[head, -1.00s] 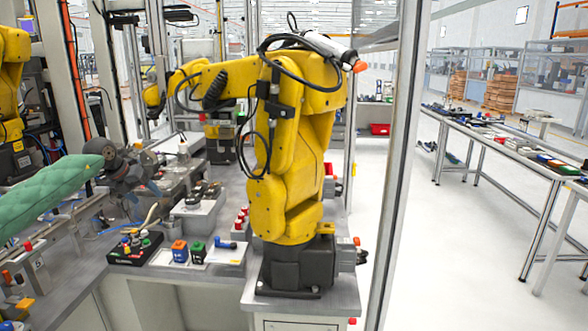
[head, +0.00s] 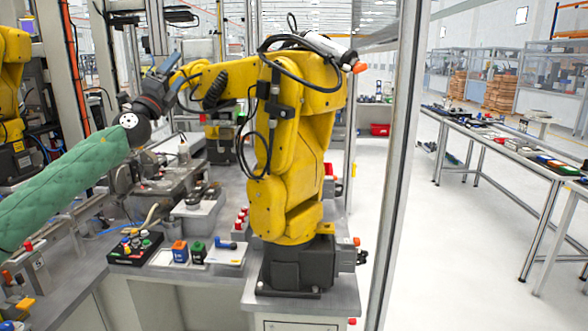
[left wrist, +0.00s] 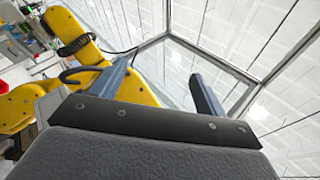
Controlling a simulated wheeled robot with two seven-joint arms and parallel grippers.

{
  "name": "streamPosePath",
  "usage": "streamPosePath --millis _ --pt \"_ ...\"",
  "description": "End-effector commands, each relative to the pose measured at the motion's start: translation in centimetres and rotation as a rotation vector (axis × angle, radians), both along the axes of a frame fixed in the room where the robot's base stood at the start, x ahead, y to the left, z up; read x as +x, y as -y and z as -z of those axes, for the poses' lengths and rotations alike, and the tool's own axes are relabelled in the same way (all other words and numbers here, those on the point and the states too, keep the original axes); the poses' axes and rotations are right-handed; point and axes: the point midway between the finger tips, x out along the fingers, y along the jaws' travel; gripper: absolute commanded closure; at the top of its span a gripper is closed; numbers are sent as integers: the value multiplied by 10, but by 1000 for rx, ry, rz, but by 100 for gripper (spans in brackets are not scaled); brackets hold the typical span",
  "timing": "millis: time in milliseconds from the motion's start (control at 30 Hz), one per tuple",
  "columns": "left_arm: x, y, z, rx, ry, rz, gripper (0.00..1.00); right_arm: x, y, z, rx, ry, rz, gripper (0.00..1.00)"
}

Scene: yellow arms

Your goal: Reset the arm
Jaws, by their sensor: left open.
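A large yellow robot arm (head: 290,180) stands on a dark base on the grey bench in the head view. Its forearm reaches left. It also shows at the left of the left wrist view (left wrist: 75,35). My left gripper (head: 175,72), at the end of my green-sleeved arm, is raised beside the forearm's left end. Its two fingers stand apart in the left wrist view (left wrist: 162,88), with nothing between them. I cannot tell whether a finger touches the yellow arm. My right gripper is not in view.
A black button box (head: 135,248), a blue-orange block (head: 180,251) and a green-black block (head: 198,252) sit on the bench. A metal post (head: 398,150) rises right of the yellow arm. Another yellow arm (head: 12,90) stands at far left. Open floor lies right.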

Motion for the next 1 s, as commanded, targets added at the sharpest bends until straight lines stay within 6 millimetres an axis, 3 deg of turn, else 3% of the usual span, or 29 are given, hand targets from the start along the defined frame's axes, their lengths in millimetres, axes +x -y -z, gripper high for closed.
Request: streamPosePath --millis 167,333,600,1000 --pt "-23 5 -3 -307 -4 -33 26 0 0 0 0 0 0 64" --pt "-39 7 33 -600 -104 -86 26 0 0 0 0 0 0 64" --pt "-69 24 151 -972 -411 -197 26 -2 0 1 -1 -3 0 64" --pt "-140 66 324 -1251 -881 -323 26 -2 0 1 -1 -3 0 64"
